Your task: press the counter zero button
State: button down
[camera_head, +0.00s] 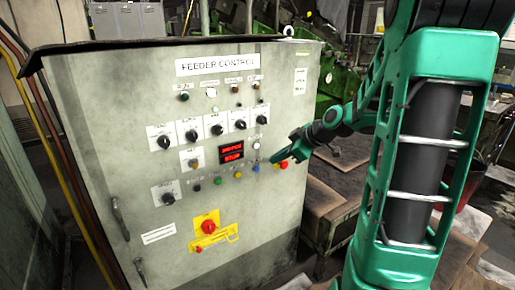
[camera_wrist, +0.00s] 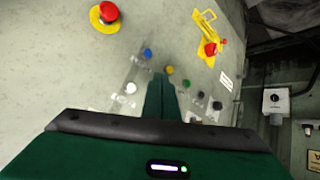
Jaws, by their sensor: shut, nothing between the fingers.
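The grey feeder control cabinet (camera_head: 150,100) carries a red-lit display (camera_head: 231,152) with a row of buttons below it. In that row are a black (camera_head: 196,187), a green (camera_head: 217,181), a yellow (camera_head: 238,175) and a blue button (camera_head: 255,168). A white button (camera_head: 256,145) sits right of the display. Their small labels are unreadable, so I cannot tell which is counter zero. My gripper (camera_head: 276,157) is shut and empty near the right of these buttons. In the wrist view its tips (camera_wrist: 161,77) lie between the white (camera_wrist: 130,87) and blue buttons (camera_wrist: 147,53); contact is not visible.
A red mushroom button (camera_head: 283,165) sits close to my gripper, and also shows in the wrist view (camera_wrist: 105,14). A red rotary switch (camera_head: 207,226) on a yellow plate is lower down. Several black knobs line the panel above the display. Green machinery (camera_head: 285,55) stands behind the cabinet.

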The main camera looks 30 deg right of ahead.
jog(key=shift+w+a, duration=0.15)
jog(key=shift+w, duration=3.75)
jog(key=shift+w, duration=0.1)
jog(key=shift+w, duration=0.2)
jog(key=shift+w, duration=0.4)
jog(key=shift+s, duration=0.85)
jog(key=s, duration=0.5)
